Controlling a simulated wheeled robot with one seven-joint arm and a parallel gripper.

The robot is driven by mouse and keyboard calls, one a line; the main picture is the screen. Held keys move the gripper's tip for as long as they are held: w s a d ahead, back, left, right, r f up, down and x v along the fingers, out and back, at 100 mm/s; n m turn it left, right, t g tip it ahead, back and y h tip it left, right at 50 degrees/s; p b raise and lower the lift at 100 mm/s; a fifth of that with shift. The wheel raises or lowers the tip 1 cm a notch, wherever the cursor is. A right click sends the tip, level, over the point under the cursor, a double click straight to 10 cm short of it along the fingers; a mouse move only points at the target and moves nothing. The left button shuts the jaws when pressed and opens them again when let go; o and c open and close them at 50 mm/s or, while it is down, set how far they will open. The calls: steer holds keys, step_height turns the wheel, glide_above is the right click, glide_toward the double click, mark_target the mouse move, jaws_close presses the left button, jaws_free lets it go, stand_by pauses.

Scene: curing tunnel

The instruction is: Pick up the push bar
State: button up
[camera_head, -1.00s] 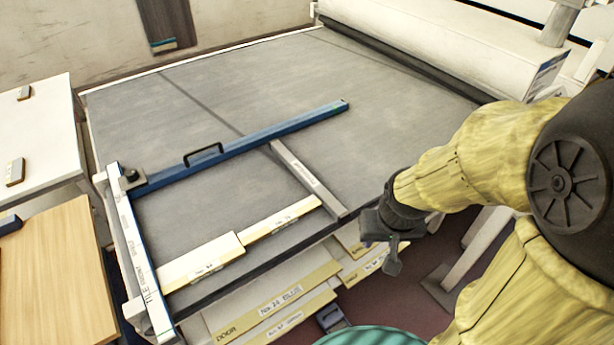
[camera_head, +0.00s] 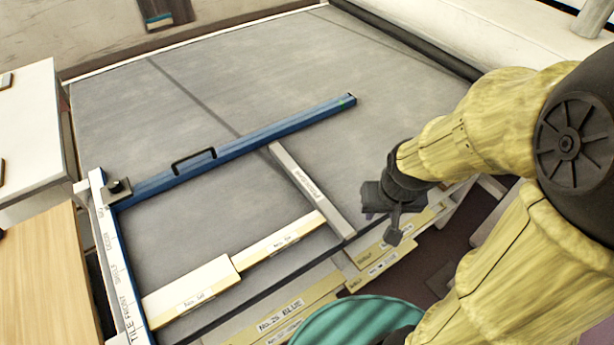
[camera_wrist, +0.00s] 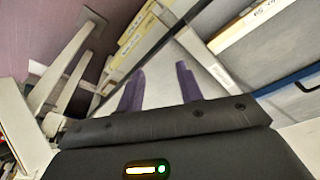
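A blue bar (camera_head: 250,143) with a black handle (camera_head: 194,160) lies across the grey table, its left end at a black knob on a white marked rail. A narrow grey bar (camera_head: 308,187) with a small label runs from the blue bar to the table's front edge. The label is too small to read, so I cannot tell which is the push bar. My gripper (camera_head: 378,214) is apart from both, just right of the grey bar's near end. In the wrist view its two purple fingers (camera_wrist: 160,82) stand apart with nothing between them. The blue bar (camera_wrist: 297,79) shows there at the right.
The grey table (camera_head: 240,80) is mostly clear behind the blue bar. Labelled boards (camera_head: 375,262) sit below the front edge. A wooden surface (camera_head: 45,265) stands left.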

steer(key=shift+s, duration=0.1)
steer(key=o, duration=0.3)
steer(key=shift+o, duration=0.8)
steer(key=shift+a+r, duration=0.1)
steer(key=w+a+m+y+p, duration=0.1)
steer(key=w+a+m+p, duration=0.4)
steer(key=m, duration=0.9)
steer(key=w+a+r+m+t+y+p, duration=0.1)
steer(key=w+a+m+p, duration=0.4)
steer(key=m, duration=1)
steer(key=w+a, duration=0.1)
steer(key=w, duration=0.2)
steer(key=shift+a+r, duration=0.3)
steer(key=shift+a, duration=0.1)
steer(key=shift+s+y, duration=0.15)
steer(key=shift+y, duration=0.15)
